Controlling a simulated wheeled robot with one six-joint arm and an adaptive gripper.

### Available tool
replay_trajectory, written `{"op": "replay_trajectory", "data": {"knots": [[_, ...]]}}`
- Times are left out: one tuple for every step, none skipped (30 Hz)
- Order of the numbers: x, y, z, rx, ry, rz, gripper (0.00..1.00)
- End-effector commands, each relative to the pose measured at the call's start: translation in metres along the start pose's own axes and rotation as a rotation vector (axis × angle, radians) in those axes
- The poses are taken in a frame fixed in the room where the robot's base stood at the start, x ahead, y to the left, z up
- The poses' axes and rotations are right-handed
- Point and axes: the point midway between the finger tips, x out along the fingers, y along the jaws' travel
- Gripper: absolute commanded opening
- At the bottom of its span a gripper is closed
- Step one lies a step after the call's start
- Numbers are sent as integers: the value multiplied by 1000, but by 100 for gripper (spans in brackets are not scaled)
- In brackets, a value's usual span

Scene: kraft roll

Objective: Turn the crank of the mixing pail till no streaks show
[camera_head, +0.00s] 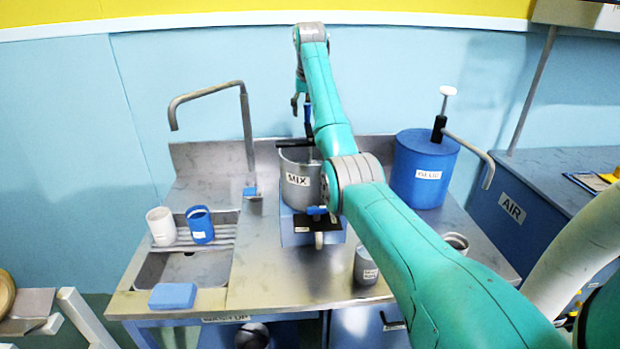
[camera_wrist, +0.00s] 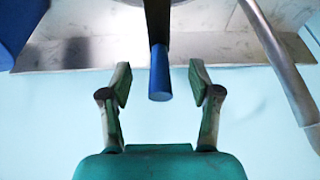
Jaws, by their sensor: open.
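The mixing pail (camera_head: 298,181) is a grey pot labelled MIX on a blue stand (camera_head: 297,229) in the middle of the steel bench. A dark bar crosses its top, and a blue upright crank handle (camera_head: 308,112) rises above it. The handle also shows in the wrist view (camera_wrist: 160,78), between and just beyond the fingertips. My gripper (camera_wrist: 161,82) is open, with a finger on each side of the handle and apart from it. In the head view my arm hides the pail's right side. The pail's contents are hidden, so streaks cannot be seen.
A blue glue drum (camera_head: 420,172) with a pump and spout stands right of the pail. A tap (camera_head: 245,130) and sink (camera_head: 185,268) are at left, with white (camera_head: 161,226) and blue (camera_head: 200,226) cups and a blue sponge (camera_head: 173,296). A grey cup (camera_head: 367,266) stands in front.

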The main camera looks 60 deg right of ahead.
Motion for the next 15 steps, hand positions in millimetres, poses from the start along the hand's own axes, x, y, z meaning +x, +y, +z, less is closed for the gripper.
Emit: {"op": "replay_trajectory", "data": {"knots": [[0, 0, 0, 0, 0, 0, 62], [0, 0, 0, 0, 0, 0, 62], [-1, 0, 0, 0, 0, 0, 62], [-2, 0, -1, 0, 0, 0, 62], [-4, 0, -2, 0, 0, 0, 62], [-7, 0, -3, 0, 1, 0, 62], [-9, 0, -4, 0, 1, 0, 62], [-12, 0, -4, 0, 1, 0, 62], [-15, 0, -6, 0, 1, 0, 62], [-17, 0, -6, 0, 1, 0, 62], [-20, 0, -7, 0, 0, 0, 62], [-23, 0, -8, 0, 1, 0, 62], [-26, 0, -9, 0, 1, 0, 62], [-28, 0, -10, 0, 1, 0, 62], [-31, 0, -12, 0, 0, 0, 62]]}}
